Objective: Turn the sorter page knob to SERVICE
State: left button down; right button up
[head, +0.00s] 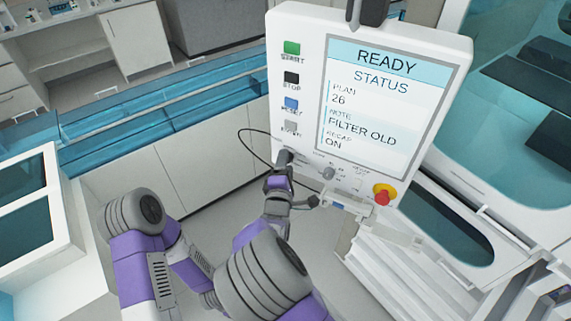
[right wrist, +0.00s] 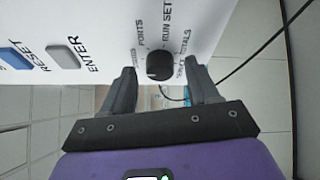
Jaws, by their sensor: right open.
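The sorter panel (head: 300,105) stands upright, its screen (head: 385,110) reading READY and STATUS. The dark round page knob (right wrist: 159,64) shows in the right wrist view, ringed by labels such as PORTS, RUN SET and TOTALS. My right gripper (head: 283,165) is at the panel's lower left in the head view and hides this knob there. In the right wrist view its open fingers (right wrist: 160,75) lie on either side of the knob, apart from it. My left gripper is not in view.
Left of the screen are green, black, blue and grey buttons (head: 291,126). A second knob (head: 328,172) and a red stop button (head: 384,194) are to the right of my gripper. A black cable (head: 241,143) loops beside the panel.

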jog(key=shift+w, duration=0.25)
jog(key=c, duration=1)
jog(key=shift+c, duration=0.2)
